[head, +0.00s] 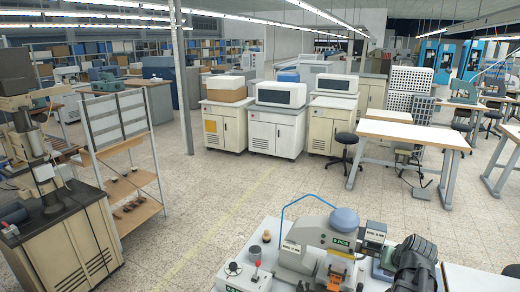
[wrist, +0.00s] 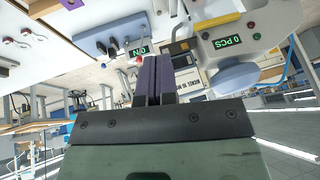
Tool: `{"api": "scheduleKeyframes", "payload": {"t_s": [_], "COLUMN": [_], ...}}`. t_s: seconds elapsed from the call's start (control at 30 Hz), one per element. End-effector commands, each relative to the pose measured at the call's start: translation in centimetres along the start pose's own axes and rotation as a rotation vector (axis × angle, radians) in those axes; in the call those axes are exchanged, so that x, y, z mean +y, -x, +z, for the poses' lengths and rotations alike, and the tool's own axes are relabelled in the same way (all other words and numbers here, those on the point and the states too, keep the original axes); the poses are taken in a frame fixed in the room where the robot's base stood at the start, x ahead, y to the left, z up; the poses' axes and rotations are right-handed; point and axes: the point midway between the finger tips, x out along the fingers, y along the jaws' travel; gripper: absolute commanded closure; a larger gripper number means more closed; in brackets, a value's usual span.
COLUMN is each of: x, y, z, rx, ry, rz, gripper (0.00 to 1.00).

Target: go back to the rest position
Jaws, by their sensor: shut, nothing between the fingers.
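My gripper (wrist: 153,62) shows in the wrist view with its two dark fingers together and nothing between them. Beyond the fingertips is the foil stamping machine (wrist: 228,38), with a green "0 PCS" display and a blue-grey round cap. In the head view the same machine (head: 312,236) stands on a white bench at the bottom. I cannot make out the fingers in the head view. The wrist view looks tilted and turned round, and I cannot tell how far the fingertips are from the machine.
A small control box with a red knob (head: 255,264) stands left of the machine. A blue hose (head: 300,200) arches over it. A shelf rack (head: 120,125) and a dark-topped cabinet (head: 75,240) stand at left. The tiled floor (head: 260,190) behind the bench is clear.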

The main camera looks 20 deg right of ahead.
Motion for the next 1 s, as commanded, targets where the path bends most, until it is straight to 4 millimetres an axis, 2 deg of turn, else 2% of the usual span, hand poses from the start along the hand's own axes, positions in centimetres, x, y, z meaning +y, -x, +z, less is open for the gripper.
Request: {"api": "scheduleKeyframes", "payload": {"t_s": [0.03, 0.1, 0.17, 0.3, 0.4, 0.5, 0.63, 1.0], "x": [-3.0, -7.2, -11.0, -19.3, -24.3, -27.8, -29.5, -29.5], "y": [-1.6, -2.8, -3.6, -4.8, -5.1, -5.1, -4.9, -4.8], "z": [2.6, 6.1, 9.3, 17.1, 21.6, 24.5, 25.8, 25.6], "rx": [-0.089, -0.216, -0.316, -0.482, -0.514, -0.516, -0.517, -0.516], "ry": [0.037, 0.099, 0.171, 0.392, 0.563, 0.673, 0.724, 0.724], "rz": [-0.006, 0.002, 0.017, 0.064, 0.062, 0.034, 0.019, 0.017], "gripper": [1.0, 1.0, 1.0, 1.0, 1.0, 1.0, 1.0, 1.0]}}
